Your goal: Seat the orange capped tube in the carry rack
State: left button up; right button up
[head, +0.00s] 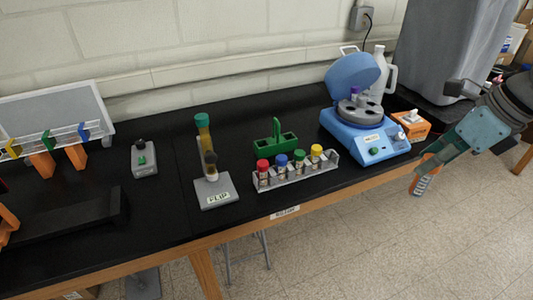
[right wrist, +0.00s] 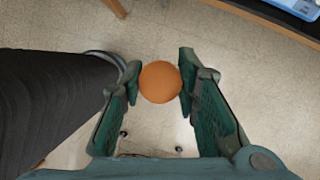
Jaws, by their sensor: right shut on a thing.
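The orange capped tube shows in the right wrist view as a round orange cap (right wrist: 160,82) between my two fingers; its body is hidden below the cap. My right gripper (right wrist: 160,76) is shut on it. In the head view my right gripper (head: 425,172) hangs past the table's front edge at the right, above the floor. The carry rack (head: 275,142) is green with an upright handle and stands on the black table near the middle, well left of my right gripper. Its openings look empty. My left gripper is not in view.
A grey rack (head: 298,176) with several coloured-cap tubes stands in front of the carry rack. A blue centrifuge (head: 368,140) with a raised lid and an orange-white box (head: 413,127) lie to the right. A tube stands on the grey FLIP block (head: 215,194).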

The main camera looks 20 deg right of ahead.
aim_at(279, 144)
jog(key=u, duration=0.6)
jog(key=i, duration=1)
jog(key=z, duration=0.3)
